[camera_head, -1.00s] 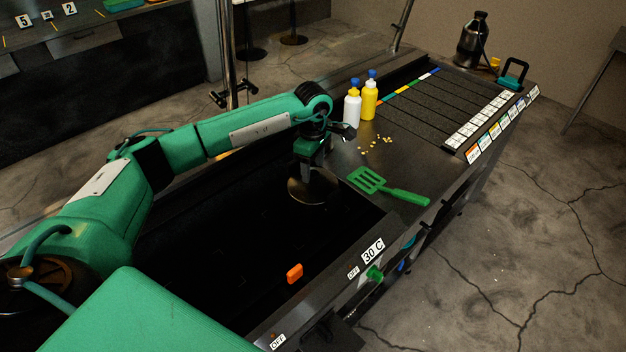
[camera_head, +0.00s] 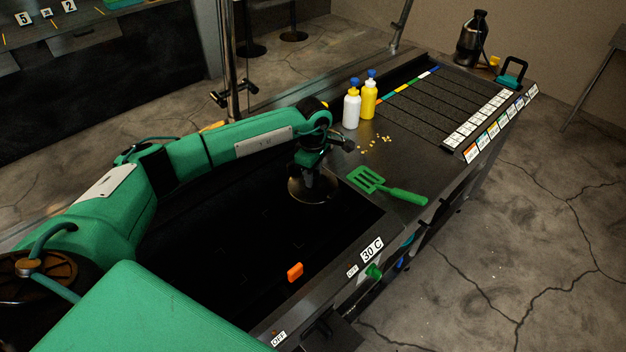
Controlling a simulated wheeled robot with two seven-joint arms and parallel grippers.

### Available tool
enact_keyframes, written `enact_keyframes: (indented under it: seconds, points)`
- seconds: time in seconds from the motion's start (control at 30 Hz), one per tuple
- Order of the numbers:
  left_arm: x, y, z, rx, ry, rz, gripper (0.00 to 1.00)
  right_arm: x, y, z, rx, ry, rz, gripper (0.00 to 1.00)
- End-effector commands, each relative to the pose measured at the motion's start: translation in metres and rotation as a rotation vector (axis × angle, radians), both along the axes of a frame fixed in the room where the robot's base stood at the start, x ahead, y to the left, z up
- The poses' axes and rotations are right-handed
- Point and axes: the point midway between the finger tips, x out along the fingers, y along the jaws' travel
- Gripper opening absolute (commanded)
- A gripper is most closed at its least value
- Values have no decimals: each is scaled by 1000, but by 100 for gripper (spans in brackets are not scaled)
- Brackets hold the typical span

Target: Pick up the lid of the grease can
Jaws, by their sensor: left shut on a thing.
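My left gripper (camera_head: 312,178) points down at the right end of the dark griddle area, by the bare metal work surface. It is shut on a dark round disc, which looks like the lid of the grease can (camera_head: 308,192). The lid's near rim shows below the gripper; its middle is hidden by the fingers. I cannot tell whether the lid is lifted or rests on something. The can itself cannot be made out. My right gripper is not in view.
A green slotted spatula (camera_head: 404,195) lies just right of the lid. A white bottle (camera_head: 351,110) and a yellow bottle (camera_head: 369,101) stand behind it, near some yellow crumbs (camera_head: 376,144). An orange block (camera_head: 295,272) is at the front edge.

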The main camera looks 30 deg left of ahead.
Motion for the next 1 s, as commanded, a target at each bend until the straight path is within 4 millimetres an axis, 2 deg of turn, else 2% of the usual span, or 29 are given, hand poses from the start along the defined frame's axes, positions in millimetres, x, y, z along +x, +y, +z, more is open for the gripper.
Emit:
enact_keyframes:
  seconds: [0.17, 0.37, 0.8, 1.0]
  points:
    - [1, 0, 5, 0, -2, 0, 7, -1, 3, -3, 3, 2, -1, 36]
    - [1, 0, 28, 0, -5, -2, 7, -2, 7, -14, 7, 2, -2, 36]
    - [1, 0, 129, 1, -6, 0, 7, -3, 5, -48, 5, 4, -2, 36]
    - [1, 0, 167, 0, -4, 0, 7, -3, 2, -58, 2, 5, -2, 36]
